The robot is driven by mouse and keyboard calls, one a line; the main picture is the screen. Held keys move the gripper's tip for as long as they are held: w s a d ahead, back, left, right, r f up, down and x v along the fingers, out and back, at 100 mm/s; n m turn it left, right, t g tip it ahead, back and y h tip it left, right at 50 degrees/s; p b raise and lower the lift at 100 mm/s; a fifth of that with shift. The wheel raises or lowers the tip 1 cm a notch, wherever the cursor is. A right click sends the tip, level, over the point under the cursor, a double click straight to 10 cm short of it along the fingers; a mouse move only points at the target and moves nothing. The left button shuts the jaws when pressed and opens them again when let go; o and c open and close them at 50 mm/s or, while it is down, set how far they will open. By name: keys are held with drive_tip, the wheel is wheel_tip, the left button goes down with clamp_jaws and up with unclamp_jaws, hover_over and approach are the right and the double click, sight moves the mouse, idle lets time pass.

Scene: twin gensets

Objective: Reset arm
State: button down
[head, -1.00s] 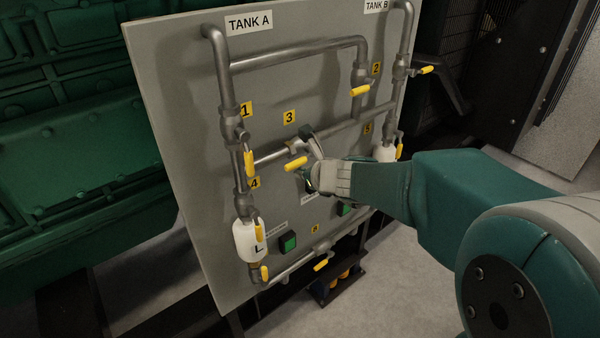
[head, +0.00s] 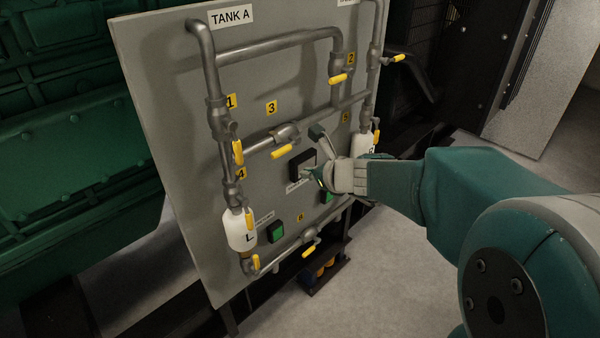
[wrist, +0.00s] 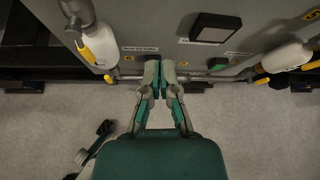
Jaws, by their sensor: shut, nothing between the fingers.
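My gripper (head: 322,158) is in front of the grey valve panel (head: 180,130) in the head view, close to a dark square box (head: 301,165). In the wrist view my gripper (wrist: 160,72) points at the lower part of the panel, with its fingers together and nothing between them. The dark box also shows in the wrist view (wrist: 215,28), up and right of the fingertips. Whether the fingers touch the panel cannot be told.
Pipes with several yellow-handled valves, such as the one by label 3 (head: 282,152), stick out from the panel. A white bottle (head: 241,230) marked L and a green button (head: 277,232) are low on it.

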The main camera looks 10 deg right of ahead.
drive_tip(key=s+a+r+n+g, duration=0.1)
drive_tip(key=s+a+n+g, duration=0.1)
drive_tip(key=s+n, duration=0.6)
drive_tip(key=s+a+r+n+g, duration=0.1)
drive_tip(key=s+n+g, duration=0.1)
drive_tip(key=s+n, duration=0.7)
drive_tip(key=s+d+n+h, duration=0.5)
drive_tip(key=s+d+n, duration=0.1)
drive_tip(key=s+n, duration=0.3)
drive_tip(key=shift+s+f+n+g+h, duration=0.3)
drive_tip(key=shift+f+n+g+h, duration=0.15)
drive_tip(key=shift+n, duration=0.45)
drive_tip(key=shift+a, duration=0.15)
